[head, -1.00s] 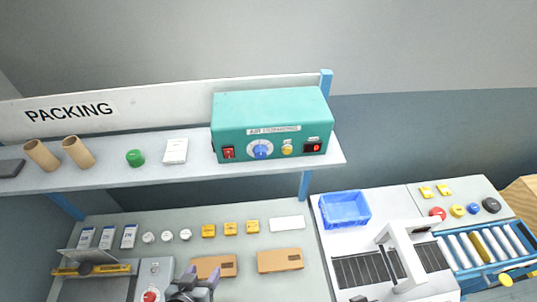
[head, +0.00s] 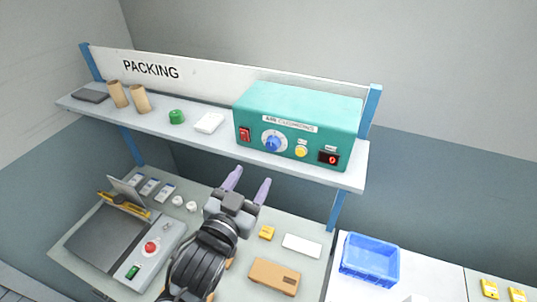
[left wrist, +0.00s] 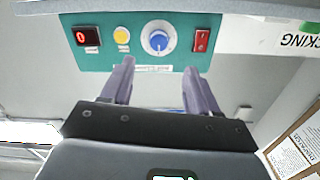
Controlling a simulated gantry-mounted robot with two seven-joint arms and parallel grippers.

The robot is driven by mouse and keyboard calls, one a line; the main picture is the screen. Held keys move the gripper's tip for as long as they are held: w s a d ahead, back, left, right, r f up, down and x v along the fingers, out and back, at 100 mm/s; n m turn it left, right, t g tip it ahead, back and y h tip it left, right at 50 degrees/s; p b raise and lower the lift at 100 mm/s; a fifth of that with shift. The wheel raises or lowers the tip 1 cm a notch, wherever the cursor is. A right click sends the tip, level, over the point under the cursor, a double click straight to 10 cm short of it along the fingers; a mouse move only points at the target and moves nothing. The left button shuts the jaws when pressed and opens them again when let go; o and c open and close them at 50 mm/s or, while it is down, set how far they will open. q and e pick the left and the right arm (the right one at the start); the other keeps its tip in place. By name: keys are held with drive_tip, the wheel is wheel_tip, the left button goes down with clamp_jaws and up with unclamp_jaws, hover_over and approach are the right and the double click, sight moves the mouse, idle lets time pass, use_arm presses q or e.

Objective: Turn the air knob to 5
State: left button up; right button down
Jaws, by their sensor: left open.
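The blue air knob (head: 272,143) sits on a white round dial on the front of the teal blower box (head: 300,104), which stands on the shelf. It also shows in the left wrist view (left wrist: 158,41), upside down, beyond the fingertips. The dial's numbers are too small to read. My left gripper (head: 248,183) is open and empty, below and in front of the box, apart from the knob. Its two purple-grey fingers (left wrist: 155,75) point toward the box front in the left wrist view. My right gripper is not in view.
On the box front are a red switch (head: 244,134), a yellow button (head: 301,151) and a red display (head: 328,158) reading 0. The shelf (head: 210,138) also holds cardboard tubes (head: 140,98) and a green roll (head: 177,117). A blue bin (head: 369,259) stands lower right.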

sight(271, 146)
use_arm(q)
drive_tip(key=p+x, duration=0.1)
drive_tip(key=x, duration=0.5)
drive_tip(key=r+p+x, duration=0.1)
drive_tip(key=x, duration=0.2)
drive_tip(key=shift+w+d+p, duration=0.25)
drive_tip(key=shift+d+p, duration=0.05)
drive_tip(key=shift+p, duration=0.05)
drive_tip(key=shift+w+d+f, duration=0.15)
drive_tip(key=shift+w, duration=0.35)
drive_tip(key=c, duration=1)
drive_tip(key=shift+c, duration=0.2)
drive_tip(key=shift+m, duration=0.3)
